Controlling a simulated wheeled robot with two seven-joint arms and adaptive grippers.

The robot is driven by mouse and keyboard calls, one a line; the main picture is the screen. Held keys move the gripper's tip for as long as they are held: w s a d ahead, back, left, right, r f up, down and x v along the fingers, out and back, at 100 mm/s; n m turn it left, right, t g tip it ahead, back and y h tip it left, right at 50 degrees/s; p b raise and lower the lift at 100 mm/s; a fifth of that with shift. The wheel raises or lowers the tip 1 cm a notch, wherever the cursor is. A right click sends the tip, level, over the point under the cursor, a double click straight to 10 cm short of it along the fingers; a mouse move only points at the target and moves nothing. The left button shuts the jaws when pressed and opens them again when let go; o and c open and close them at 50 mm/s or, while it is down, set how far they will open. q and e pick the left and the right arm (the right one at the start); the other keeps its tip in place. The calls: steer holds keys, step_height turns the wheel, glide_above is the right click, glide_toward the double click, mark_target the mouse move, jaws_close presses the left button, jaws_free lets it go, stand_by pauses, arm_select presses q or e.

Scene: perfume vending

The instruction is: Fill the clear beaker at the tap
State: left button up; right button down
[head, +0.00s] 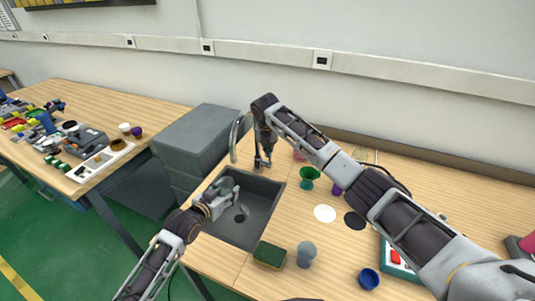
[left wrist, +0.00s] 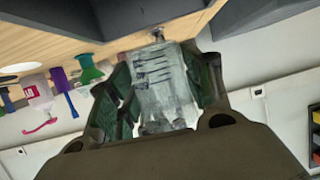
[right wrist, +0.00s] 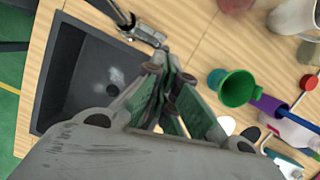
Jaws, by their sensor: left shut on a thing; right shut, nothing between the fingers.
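My left gripper (head: 217,195) is over the grey sink (head: 271,196), shut on the clear beaker (left wrist: 165,88). The beaker has dark measuring lines and sits between the green finger pads in the left wrist view. Its contents cannot be made out. The metal tap (head: 235,145) stands at the sink's back edge and also shows in the right wrist view (right wrist: 145,34). My right gripper (right wrist: 174,78) is shut and empty, close beside the tap; I cannot tell if it touches. A pale patch lies near the drain; I cannot tell if it is water.
A green funnel (right wrist: 238,89) and a purple item (head: 337,189) stand right of the sink. A sponge (head: 269,255), a grey-blue item (head: 306,254) and a blue cup (head: 368,279) are nearer. A grey box (head: 200,135) stands left of the sink.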

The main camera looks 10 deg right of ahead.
steer(key=shift+w+d+r, duration=0.2)
steer(key=shift+w+d, duration=0.15)
steer(key=shift+w, duration=0.2)
steer(key=shift+s, duration=0.2)
stand_by(0.3)
steer(key=s+a+v, duration=0.1)
steer(key=s+v, duration=0.1)
steer(key=v, duration=0.9)
steer(key=shift+s+f, duration=0.15)
steer(key=shift+f, duration=0.15)
stand_by(0.5)
